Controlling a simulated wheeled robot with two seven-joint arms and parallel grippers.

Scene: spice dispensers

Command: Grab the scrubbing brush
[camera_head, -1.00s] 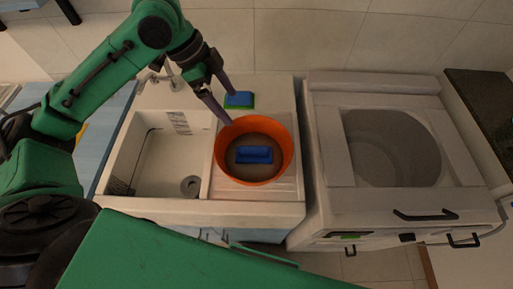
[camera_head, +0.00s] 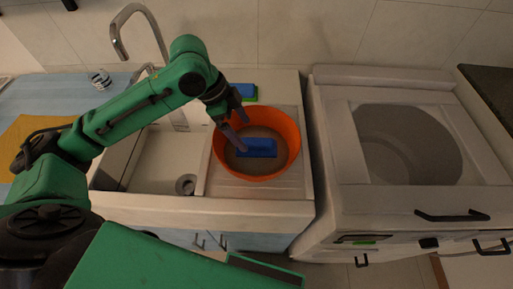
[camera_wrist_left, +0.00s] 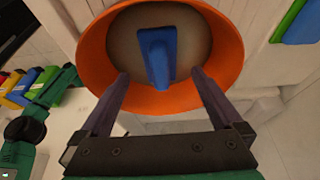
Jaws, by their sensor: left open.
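A blue scrubbing brush (camera_head: 258,147) lies inside an orange bowl (camera_head: 291,131) on the drainboard right of the sink. In the left wrist view the brush (camera_wrist_left: 157,56) sits near the middle of the orange bowl (camera_wrist_left: 93,52), its narrow end toward my gripper. My left gripper (camera_head: 241,134) is over the bowl, its fingers pointing down toward the brush. In the left wrist view the gripper (camera_wrist_left: 160,80) is open, with its fingertips on either side of the brush's near end. Nothing is between the fingers. My right gripper is not in view.
A blue and green sponge (camera_head: 243,91) lies behind the bowl. The sink basin (camera_head: 158,160) is to the left, with a tall faucet (camera_head: 121,35) behind it. A white top-loading washer (camera_head: 335,170) stands to the right, across a narrow gap.

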